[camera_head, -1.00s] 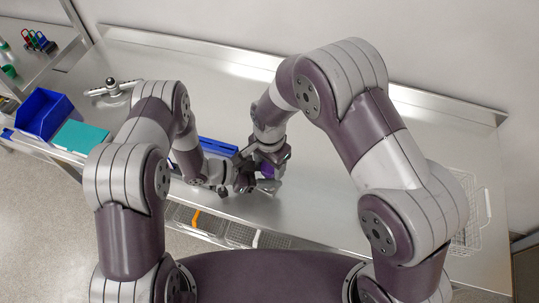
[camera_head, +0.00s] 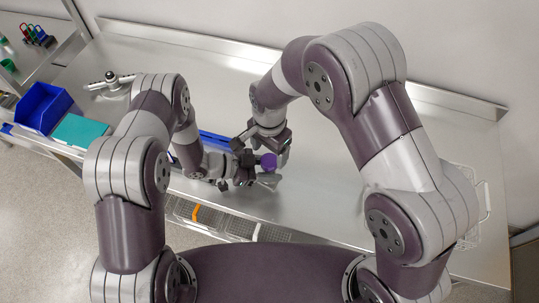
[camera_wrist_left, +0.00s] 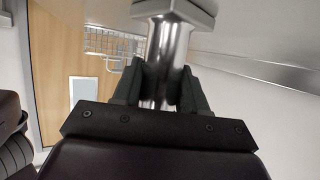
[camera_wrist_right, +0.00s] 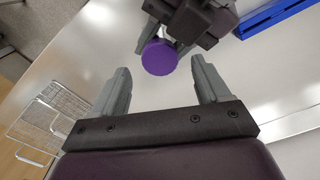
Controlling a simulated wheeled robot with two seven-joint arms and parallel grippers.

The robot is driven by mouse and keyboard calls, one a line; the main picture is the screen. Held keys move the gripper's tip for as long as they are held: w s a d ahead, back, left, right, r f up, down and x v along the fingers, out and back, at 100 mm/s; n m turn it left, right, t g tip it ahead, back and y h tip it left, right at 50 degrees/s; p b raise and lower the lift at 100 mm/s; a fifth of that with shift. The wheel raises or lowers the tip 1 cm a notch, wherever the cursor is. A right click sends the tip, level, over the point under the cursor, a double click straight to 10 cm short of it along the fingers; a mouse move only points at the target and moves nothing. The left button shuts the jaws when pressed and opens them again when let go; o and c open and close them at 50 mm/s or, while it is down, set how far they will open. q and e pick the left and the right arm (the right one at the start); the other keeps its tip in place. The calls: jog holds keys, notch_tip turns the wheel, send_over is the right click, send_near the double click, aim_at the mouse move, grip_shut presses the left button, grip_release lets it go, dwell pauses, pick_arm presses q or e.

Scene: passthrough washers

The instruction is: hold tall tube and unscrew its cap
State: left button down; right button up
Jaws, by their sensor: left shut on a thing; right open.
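The tall tube is a silvery metal cylinder (camera_wrist_left: 168,55) with a wider angular end, seen in the left wrist view. My left gripper (camera_wrist_left: 165,78) is shut around its shaft; in the head view this gripper (camera_head: 243,181) is low over the table's front part. A round purple cap (camera_head: 268,161) shows beside the left gripper, and face-on in the right wrist view (camera_wrist_right: 159,57). My right gripper (camera_wrist_right: 160,75) is open, its fingers short of the cap and apart from it. The join between cap and tube is hidden.
A blue rack (camera_head: 218,143) lies behind the left gripper. A blue bin (camera_head: 45,108) and a teal box (camera_head: 80,132) stand at the left. A metal fixture (camera_head: 111,86) is at the back left, and a wire basket (camera_head: 468,232) is at the right. The table's middle back is clear.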

pick_arm(q)
jog(key=c, duration=0.5)
grip_release()
